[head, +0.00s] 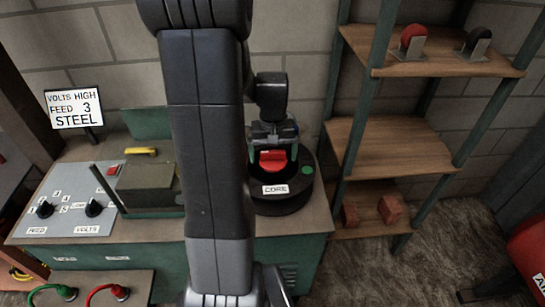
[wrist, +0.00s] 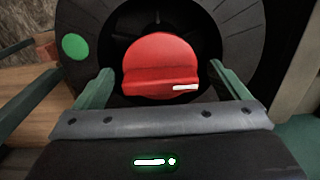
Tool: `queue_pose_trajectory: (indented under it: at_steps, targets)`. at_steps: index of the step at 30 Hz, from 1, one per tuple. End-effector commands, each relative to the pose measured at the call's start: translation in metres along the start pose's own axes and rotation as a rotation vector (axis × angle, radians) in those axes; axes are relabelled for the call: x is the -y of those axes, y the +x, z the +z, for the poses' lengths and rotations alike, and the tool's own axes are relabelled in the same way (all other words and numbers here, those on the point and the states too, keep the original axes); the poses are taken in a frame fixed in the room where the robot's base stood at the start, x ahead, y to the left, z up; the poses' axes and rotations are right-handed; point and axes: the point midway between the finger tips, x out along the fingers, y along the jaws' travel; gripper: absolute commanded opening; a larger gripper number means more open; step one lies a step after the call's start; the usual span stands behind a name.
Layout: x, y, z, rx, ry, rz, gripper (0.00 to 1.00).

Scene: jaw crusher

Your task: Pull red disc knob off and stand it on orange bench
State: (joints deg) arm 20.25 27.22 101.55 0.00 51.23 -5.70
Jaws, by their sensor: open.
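The red disc knob (head: 272,159) sits on the black round unit labelled CORE at the right end of the green machine's top. In the wrist view the red disc knob (wrist: 160,58) shows as a round red face with a raised bar and a white mark. My gripper (head: 272,146) is over the unit. In the wrist view the fingers of my gripper (wrist: 163,70) are open, one on each side of the disc, with visible gaps. The orange bench is not clearly identifiable; an orange-brown edge (head: 31,265) shows at the lower left.
A wooden shelf rack (head: 388,145) stands right of the machine, with a red knob (head: 413,36) and a black knob (head: 477,41) on stands on top. My arm hides the machine's middle.

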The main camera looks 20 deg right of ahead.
Motion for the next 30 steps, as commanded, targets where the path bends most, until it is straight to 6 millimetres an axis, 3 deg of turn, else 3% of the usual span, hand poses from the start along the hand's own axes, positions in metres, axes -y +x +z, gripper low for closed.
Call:
queue_pose_trajectory:
  at_steps: [20, 28, 30]
  targets:
    - [0.0, 0.0001, 0.0001, 0.0, 0.0, 0.0, 0.93]
    - [0.0, 0.0, 0.0, 0.0, 0.0, 0.0, 0.4]
    - [0.0, -0.0001, 0.0, 0.0, 0.0, 0.0, 0.35]
